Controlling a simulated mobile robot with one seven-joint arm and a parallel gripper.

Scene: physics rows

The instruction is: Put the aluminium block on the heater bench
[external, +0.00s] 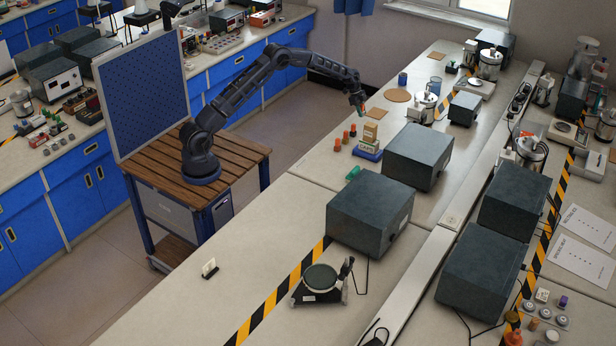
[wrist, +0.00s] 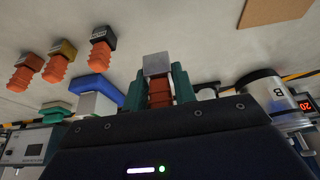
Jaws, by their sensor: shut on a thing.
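My gripper (wrist: 157,88) has green fingers closed on the orange grip of a block with a pale grey metal head, which looks like the aluminium block (wrist: 156,64). In the external view my gripper (external: 359,102) is above the near part of the long bench; the held block is too small there to make out well. Three similar orange-gripped blocks with dark or brassy heads (wrist: 62,49) stand apart to the left in the wrist view. They also stand in a row on the bench (external: 346,137) in the external view. I cannot tell which surface is the heater bench.
A cork mat (external: 397,95) and a smaller brown square (external: 377,113) lie near my gripper. A metal vessel (external: 422,107) stands to the right. A blue-based stand (external: 368,154) and large dark boxes (external: 417,157) are nearer the camera. Striped tape (external: 278,300) crosses the bench.

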